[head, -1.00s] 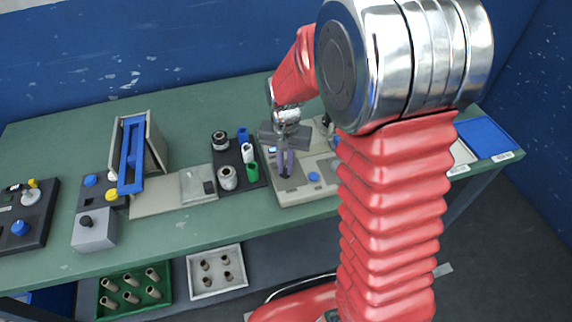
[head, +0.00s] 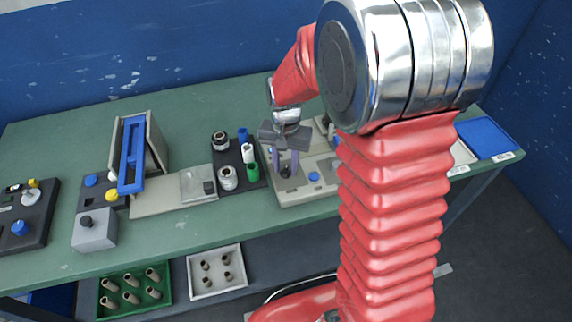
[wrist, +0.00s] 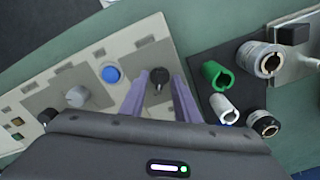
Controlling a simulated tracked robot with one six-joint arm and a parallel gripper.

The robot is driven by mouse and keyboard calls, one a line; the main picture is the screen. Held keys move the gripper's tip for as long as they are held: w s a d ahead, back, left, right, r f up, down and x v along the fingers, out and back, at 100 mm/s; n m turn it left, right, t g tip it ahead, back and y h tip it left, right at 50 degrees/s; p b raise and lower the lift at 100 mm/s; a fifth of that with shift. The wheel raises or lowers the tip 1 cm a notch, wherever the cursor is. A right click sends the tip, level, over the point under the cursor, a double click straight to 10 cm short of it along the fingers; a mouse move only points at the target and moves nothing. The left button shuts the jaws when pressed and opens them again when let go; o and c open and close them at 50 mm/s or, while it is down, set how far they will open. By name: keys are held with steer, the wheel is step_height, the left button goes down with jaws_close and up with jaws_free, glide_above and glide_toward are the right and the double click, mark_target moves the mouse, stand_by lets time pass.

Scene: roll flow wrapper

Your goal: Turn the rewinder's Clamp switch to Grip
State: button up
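The beige rewinder panel (head: 318,190) stands on the right part of the bench; it also fills the left of the wrist view (wrist: 45,90). A black rotary knob (wrist: 159,82) with a pointer sits on a grey plate at its right side, and shows in the head view (head: 286,171). I take it for the Clamp switch; no lettering is readable. My gripper (wrist: 160,77) points down with its two purple fingers apart, one on each side of the knob, with visible gaps. In the head view my gripper (head: 284,173) is over the panel.
A blue button (wrist: 111,74) and a grey knob (wrist: 77,96) sit beside the black knob. A dark tray with green (wrist: 217,75), white and blue holders and rolls stands close on the other side. The bench front between the panels is clear.

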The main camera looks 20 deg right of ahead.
mark_target(285, 169)
step_height(285, 169, up, 14)
steer(key=shift+f, duration=0.15)
stand_by(0.6)
steer(key=shift+w, duration=0.1)
stand_by(0.4)
steer(key=s+r+n+t, duration=0.2)
steer(key=s+r+n, duration=0.1)
steer(key=s, duration=0.7)
steer(key=s+r+n+t, duration=0.3)
steer(key=s+r, duration=0.1)
steer(key=s, duration=0.5)
steer(key=shift+s+a+t, duration=0.15)
steer(key=shift+s+t, duration=0.15)
steer(key=shift+s, duration=0.05)
